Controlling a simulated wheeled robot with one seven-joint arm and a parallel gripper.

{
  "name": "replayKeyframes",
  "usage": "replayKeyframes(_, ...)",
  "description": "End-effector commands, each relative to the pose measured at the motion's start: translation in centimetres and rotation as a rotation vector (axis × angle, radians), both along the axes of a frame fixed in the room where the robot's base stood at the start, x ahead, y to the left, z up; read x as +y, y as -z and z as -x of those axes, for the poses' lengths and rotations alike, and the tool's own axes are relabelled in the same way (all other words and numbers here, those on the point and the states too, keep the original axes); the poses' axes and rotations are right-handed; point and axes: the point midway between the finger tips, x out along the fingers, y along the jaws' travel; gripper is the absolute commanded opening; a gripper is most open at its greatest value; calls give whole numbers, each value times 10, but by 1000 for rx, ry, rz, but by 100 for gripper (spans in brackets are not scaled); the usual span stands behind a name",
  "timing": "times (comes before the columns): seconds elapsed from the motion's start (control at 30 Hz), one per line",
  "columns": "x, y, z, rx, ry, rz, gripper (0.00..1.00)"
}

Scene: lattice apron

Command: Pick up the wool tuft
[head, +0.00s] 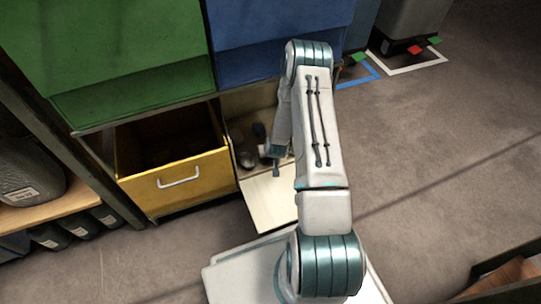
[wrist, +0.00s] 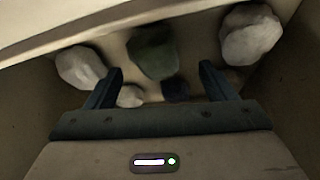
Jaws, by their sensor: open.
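In the wrist view my gripper (wrist: 161,72) is open, its two dark fingers apart with nothing held between them. Several rounded lumps lie beyond and around the fingers. They include a large whitish lump (wrist: 82,68) at left, a dark green lump (wrist: 153,52) in the middle and a large whitish lump (wrist: 250,35) at right. A small pale lump (wrist: 130,96), a dark bluish lump (wrist: 176,90) and a brownish lump (wrist: 232,78), partly behind the right finger, lie nearer. I cannot tell which is the wool tuft. In the head view my gripper (head: 276,160) is small and partly hidden by my arm.
The lumps lie in a pale open compartment (head: 262,205) under a blue bin (head: 270,50). Its walls stand close on both sides in the wrist view. A yellow drawer (head: 190,195) stands left of it, under a green bin (head: 110,50).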

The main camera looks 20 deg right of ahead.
Motion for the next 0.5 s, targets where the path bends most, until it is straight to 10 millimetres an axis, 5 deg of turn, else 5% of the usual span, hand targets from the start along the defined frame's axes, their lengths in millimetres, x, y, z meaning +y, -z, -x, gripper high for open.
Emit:
replayKeyframes(0.23, -6, 32, -16, 0, 1, -1, 77)
replayKeyframes(0.5, -7, 38, -23, 0, 0, 0, 77)
